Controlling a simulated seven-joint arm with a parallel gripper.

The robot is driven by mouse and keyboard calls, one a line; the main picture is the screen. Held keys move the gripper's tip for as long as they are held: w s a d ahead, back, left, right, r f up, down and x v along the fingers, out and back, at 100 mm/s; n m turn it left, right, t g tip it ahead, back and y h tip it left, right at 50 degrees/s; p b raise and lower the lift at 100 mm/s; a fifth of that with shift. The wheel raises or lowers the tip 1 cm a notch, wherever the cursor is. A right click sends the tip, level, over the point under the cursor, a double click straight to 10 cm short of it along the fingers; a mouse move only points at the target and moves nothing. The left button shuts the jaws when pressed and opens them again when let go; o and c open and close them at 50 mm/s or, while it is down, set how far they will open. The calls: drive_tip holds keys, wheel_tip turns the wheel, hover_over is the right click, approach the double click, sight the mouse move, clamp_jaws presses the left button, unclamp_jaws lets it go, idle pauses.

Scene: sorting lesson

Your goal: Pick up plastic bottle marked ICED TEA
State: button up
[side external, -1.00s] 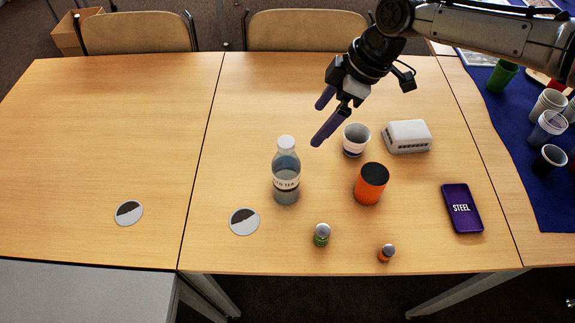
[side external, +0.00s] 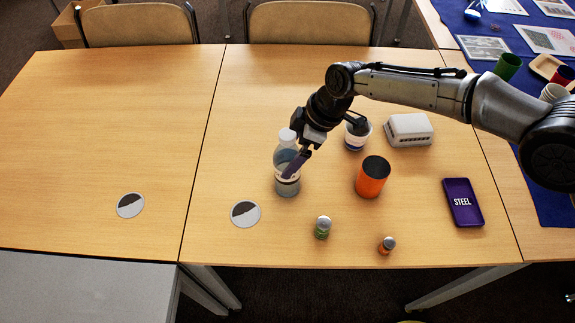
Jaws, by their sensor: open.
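The plastic bottle (side external: 285,157) stands upright on the table, clear with a white cap and a pale label band. The label's lettering is mostly hidden now by my gripper. My gripper (side external: 290,172) is at the bottle's upper right, pointing down and left. The jaws are open, and the bottle still rests on the table.
An orange cylinder (side external: 372,177), a white cup (side external: 356,137) and a white box (side external: 409,130) stand to the right. Two small jars, green (side external: 322,228) and orange (side external: 386,246), stand in front. A purple STEEL case (side external: 463,203) lies right. Two round discs lie left. The left table is mostly clear.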

drive_tip(key=shift+x, duration=0.95)
drive_tip(key=c, duration=1.2)
drive_tip(key=shift+r, duration=0.2)
